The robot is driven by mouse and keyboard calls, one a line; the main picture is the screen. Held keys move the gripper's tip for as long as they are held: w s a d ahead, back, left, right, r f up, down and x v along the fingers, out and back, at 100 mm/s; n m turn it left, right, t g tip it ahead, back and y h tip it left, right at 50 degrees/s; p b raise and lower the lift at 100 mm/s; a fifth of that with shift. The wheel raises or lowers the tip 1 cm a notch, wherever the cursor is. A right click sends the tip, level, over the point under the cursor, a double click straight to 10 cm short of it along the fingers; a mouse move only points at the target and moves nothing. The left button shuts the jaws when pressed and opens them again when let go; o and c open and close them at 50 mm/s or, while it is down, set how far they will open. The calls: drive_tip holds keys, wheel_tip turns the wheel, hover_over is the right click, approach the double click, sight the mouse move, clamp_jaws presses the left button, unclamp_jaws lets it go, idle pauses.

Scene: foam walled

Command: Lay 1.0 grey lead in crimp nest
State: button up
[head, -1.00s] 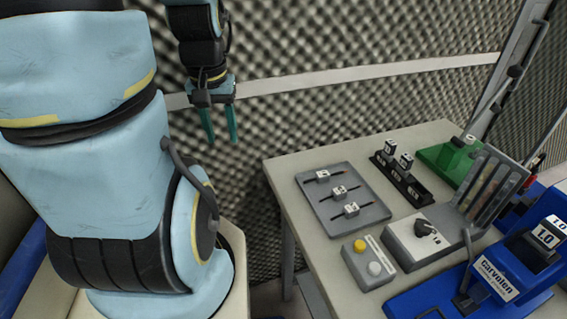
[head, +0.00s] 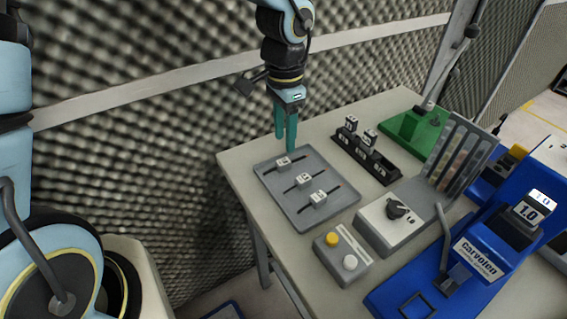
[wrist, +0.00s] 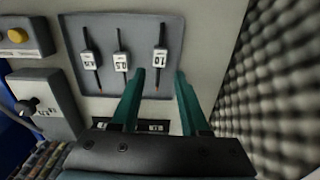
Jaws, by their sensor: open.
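Three dark leads with white label blocks lie on a grey tray (head: 277,188). In the wrist view, the label on the right-hand lead (wrist: 159,59) appears to read 1.0; the other two labels seem to end in 5. That lead is the far one (head: 283,162) in the head view. My gripper (head: 286,147) is open and empty, pointing down over the tray's far end. In the wrist view its green fingers (wrist: 159,75) straddle the line of the 1.0 lead, with the label beyond the tips. The blue Carvolen press (head: 480,255) shows 1.0; its nest is hard to make out.
A button box (head: 342,253) and a grey knob unit (head: 397,217) stand between tray and press. A black rack (head: 365,155) with labelled blocks, a green fixture (head: 418,133) and a slanted bin panel (head: 461,155) stand behind. A foam wall borders the table.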

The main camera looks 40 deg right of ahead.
sight(284, 161)
drive_tip(key=shift+a+f+p, duration=0.1)
drive_tip(key=shift+f+p, duration=0.75)
drive_tip(key=shift+f, duration=2.6)
clamp_jaws()
